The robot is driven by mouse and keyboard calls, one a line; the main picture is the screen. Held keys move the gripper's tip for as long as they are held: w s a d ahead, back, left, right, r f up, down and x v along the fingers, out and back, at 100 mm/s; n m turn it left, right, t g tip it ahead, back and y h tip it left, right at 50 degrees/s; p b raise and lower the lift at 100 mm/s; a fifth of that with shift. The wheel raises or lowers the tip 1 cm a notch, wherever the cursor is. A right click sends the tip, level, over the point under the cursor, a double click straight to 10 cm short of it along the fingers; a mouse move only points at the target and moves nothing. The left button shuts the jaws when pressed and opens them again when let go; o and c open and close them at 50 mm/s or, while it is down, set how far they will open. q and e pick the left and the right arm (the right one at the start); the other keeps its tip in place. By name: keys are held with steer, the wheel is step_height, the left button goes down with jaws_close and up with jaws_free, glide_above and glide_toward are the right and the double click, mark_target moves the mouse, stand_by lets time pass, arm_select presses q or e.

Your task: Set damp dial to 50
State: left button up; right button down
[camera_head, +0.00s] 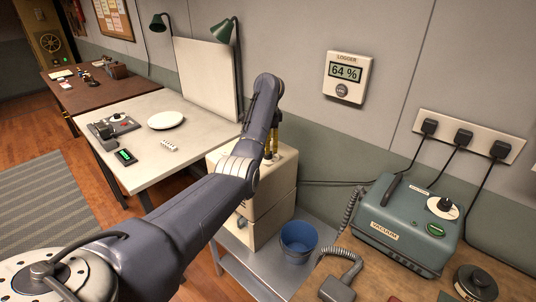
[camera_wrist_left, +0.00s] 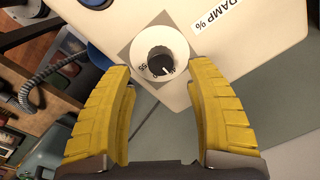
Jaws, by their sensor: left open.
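The damp dial (camera_wrist_left: 161,62) is a black knob with a white collar on a grey square plate, on a cream surface. A "DAMP %" label (camera_wrist_left: 220,16) is beside it, and the number 55 shows on the collar. My left gripper (camera_wrist_left: 160,70) is open, its yellow fingers on either side of the dial, with a gap visible. In the head view my left gripper (camera_head: 270,146) points down over the cream cabinet (camera_head: 262,226); my arm hides most of its top. The wall logger (camera_head: 347,77) reads 64 %. My right gripper is not in view.
A blue bucket (camera_head: 298,241) stands on a low grey shelf beside the cabinet. A green vacuum unit (camera_head: 410,225) with cables is at right. A white table (camera_head: 150,115) with small devices and a white board (camera_head: 207,75) are behind my arm.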

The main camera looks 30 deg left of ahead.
arm_select(q)
steer(key=shift+a+f, duration=0.1)
steer(key=shift+f, duration=2.3)
steer(key=shift+c, duration=0.5)
jaws_close()
